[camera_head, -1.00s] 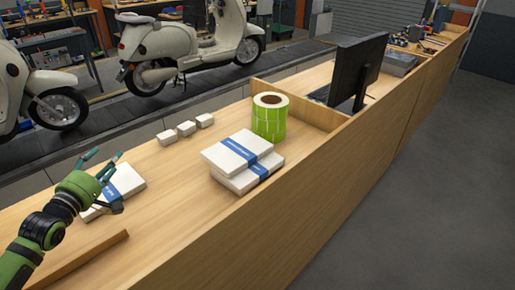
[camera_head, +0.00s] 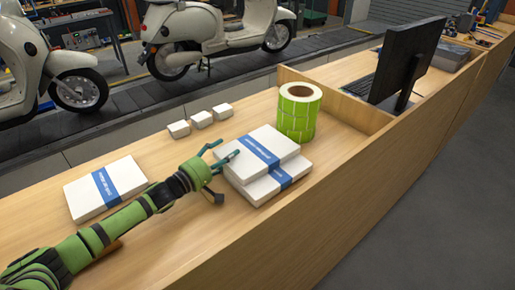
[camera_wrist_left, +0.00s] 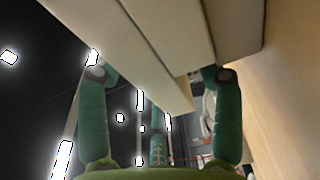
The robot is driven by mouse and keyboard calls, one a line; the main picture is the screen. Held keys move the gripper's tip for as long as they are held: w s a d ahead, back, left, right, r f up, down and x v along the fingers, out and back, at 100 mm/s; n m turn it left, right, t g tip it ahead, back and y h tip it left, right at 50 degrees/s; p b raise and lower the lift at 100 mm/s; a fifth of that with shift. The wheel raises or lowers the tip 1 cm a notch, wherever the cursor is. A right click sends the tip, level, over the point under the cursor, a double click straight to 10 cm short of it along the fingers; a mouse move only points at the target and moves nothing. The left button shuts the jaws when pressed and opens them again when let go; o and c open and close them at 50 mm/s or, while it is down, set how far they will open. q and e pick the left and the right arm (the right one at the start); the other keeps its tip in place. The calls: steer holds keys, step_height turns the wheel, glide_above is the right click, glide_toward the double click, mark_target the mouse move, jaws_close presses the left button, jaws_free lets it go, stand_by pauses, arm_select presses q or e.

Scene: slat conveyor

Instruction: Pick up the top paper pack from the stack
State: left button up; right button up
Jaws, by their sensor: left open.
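The stack is two white paper packs with blue bands. The top paper pack (camera_head: 283,144) lies slightly askew on the lower pack (camera_head: 262,190), near the bench's front edge. My left gripper (camera_head: 222,168) is open at the left side of the stack, its green fingers spread close to the top pack's left edge. In the left wrist view pale pack faces (camera_wrist_left: 125,45) fill the top between the open fingers. I cannot tell whether any finger touches a pack. My right gripper is in neither view.
A single banded pack (camera_head: 106,187) lies on the bench at left. Several small white blocks (camera_head: 202,119) sit behind the stack. A green label roll (camera_head: 297,118) stands close behind the stack, before a wooden divider and a monitor (camera_head: 405,62).

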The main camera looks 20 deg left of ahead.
arm_select(q)
steer(key=shift+w+d+r, duration=0.1)
steer(key=shift+w+d, duration=0.05)
steer(key=shift+w, duration=0.4)
steer(key=shift+w+d, duration=0.2)
steer(key=shift+w, duration=0.15)
jaws_close()
steer(key=shift+r, duration=0.1)
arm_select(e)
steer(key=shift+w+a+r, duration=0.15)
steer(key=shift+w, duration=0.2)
